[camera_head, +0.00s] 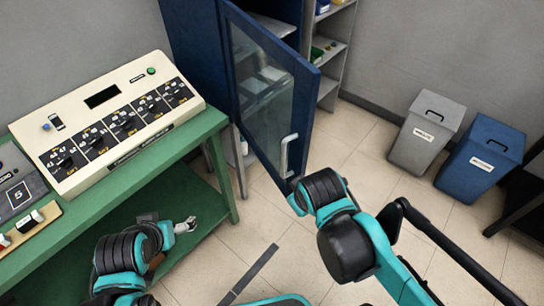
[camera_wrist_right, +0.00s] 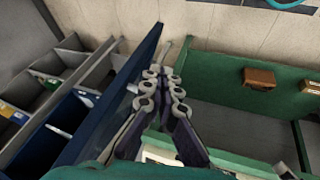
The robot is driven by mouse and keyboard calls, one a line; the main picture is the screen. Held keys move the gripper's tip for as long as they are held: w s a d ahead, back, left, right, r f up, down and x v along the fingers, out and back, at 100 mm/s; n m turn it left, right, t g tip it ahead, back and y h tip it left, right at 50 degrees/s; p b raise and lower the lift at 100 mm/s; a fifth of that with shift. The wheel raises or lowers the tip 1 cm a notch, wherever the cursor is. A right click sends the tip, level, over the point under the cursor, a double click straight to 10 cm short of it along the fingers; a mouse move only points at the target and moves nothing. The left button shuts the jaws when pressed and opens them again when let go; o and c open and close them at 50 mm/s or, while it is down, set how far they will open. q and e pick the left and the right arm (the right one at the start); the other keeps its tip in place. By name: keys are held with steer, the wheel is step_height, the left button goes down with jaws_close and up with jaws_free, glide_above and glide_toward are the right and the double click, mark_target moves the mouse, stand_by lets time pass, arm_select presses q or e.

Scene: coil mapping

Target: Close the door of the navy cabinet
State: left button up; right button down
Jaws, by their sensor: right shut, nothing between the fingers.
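The navy cabinet (camera_head: 188,38) stands against the back wall. Its glass-panelled door (camera_head: 307,95) stands wide open, swung out toward me. A pale handle (camera_head: 288,155) is on the door face near the free edge. In the right wrist view the door (camera_wrist_right: 140,62) runs just left of my right gripper (camera_wrist_right: 163,78), which is shut and empty on the bench side of the door. In the head view my right wrist is below the handle and its fingers are hidden. My left gripper (camera_head: 186,225) is low beside the green bench; its opening is unclear.
The green bench (camera_head: 222,150) with a cream control panel (camera_head: 105,118) stands left of the door. A grey shelf (camera_head: 338,55) is right of the cabinet. A grey bin (camera_head: 427,132) and a blue bin (camera_head: 482,160) stand right. Tiled floor between is clear.

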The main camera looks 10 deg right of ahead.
steer(key=w+a+r+n+g+h+p, duration=0.1)
steer(key=w+a+r+n+h+p, duration=0.1)
steer(key=a+r+n+h+p, duration=0.45)
steer(key=w+a+r+n+h+p, duration=0.15)
steer(key=a+r+n+p, duration=0.25)
steer(key=a+r+n, duration=0.6)
steer(key=n+b, duration=0.2)
steer(key=b, duration=0.2)
glide_toward(282, 162)
steer(key=shift+y, duration=0.4)
steer(key=shift+x, duration=2.95)
steer(key=shift+d+r, duration=0.15)
steer(key=shift+d, duration=0.1)
